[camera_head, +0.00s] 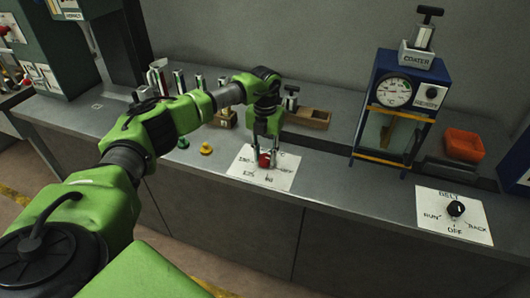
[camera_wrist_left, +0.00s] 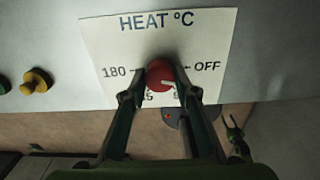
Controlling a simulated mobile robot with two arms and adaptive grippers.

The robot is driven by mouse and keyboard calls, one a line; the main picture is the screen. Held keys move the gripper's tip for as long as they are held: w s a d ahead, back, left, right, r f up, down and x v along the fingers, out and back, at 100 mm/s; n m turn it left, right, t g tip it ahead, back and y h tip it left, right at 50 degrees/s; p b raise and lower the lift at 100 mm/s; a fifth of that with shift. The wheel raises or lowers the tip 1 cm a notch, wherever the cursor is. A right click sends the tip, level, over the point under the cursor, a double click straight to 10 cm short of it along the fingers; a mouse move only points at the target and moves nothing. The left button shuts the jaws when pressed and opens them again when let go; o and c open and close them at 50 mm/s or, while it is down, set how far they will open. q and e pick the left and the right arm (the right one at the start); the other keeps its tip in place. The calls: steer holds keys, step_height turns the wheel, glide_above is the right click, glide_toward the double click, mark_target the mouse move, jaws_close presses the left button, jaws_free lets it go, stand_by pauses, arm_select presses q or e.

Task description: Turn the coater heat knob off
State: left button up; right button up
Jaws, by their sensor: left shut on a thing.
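The red heat knob (camera_head: 265,160) sits on a white plate (camera_head: 246,174) on the bench front. In the left wrist view the plate reads HEAT °C, with 180 left of the knob (camera_wrist_left: 160,74) and OFF right of it. Lower marks are partly hidden by my fingers. My left gripper (camera_head: 265,154) comes down from above, shut on the knob with a finger on each side; its fingers also show in the left wrist view (camera_wrist_left: 160,92). A white mark on the knob shows at its lower right; its exact direction is unclear.
The blue coater (camera_head: 401,68) with a gauge stands right of the plate. A BELT plate with a black knob (camera_head: 456,209) lies farther right. A green button (camera_head: 183,143) and yellow button (camera_head: 206,149) are left. A wooden tray (camera_head: 308,118) and orange bin (camera_head: 464,145) stand behind.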

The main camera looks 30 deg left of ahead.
mark_target(265, 157)
arm_select(q)
steer(key=shift+w+r+n+p, duration=0.15)
steer(key=shift+n+p, duration=0.15)
steer(key=shift+n, duration=1.3)
steer(key=o, duration=1.1)
step_height(265, 157, up, 12)
